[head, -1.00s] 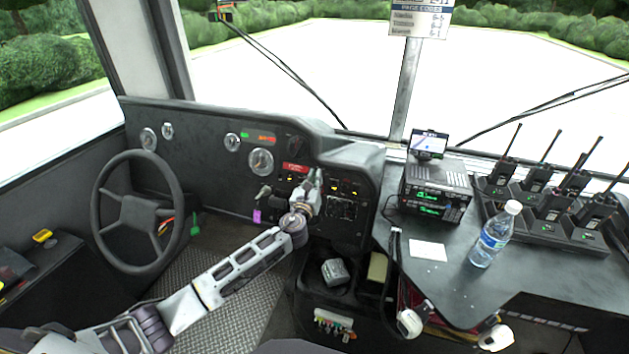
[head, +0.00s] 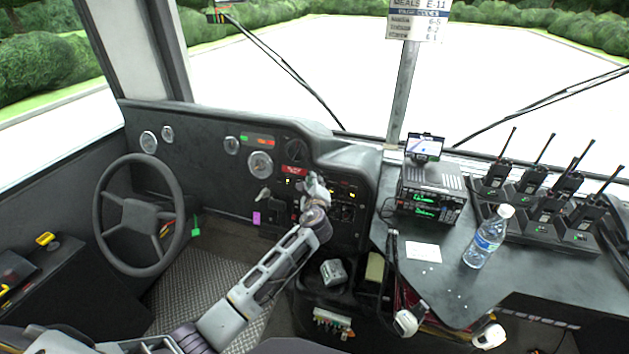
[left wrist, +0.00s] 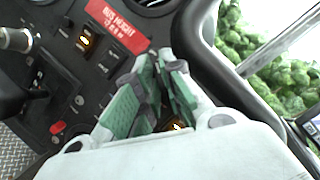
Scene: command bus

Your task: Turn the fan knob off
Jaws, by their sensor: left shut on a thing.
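My left gripper (head: 314,180) reaches up to the dashboard switch panel (head: 345,205), below the red label. In the left wrist view, my left gripper (left wrist: 160,75) has its green-padded fingers close together at the panel, shut on the fan knob. The knob itself is hidden between and behind the fingers, so its turned position cannot be read. My right gripper is in neither view.
The steering wheel (head: 140,215) stands left of my left arm. A radio unit (head: 433,195), a water bottle (head: 488,238) and several walkie-talkies in a charger (head: 560,222) stand on the right console. A lit amber switch (left wrist: 88,42) is near the fingers.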

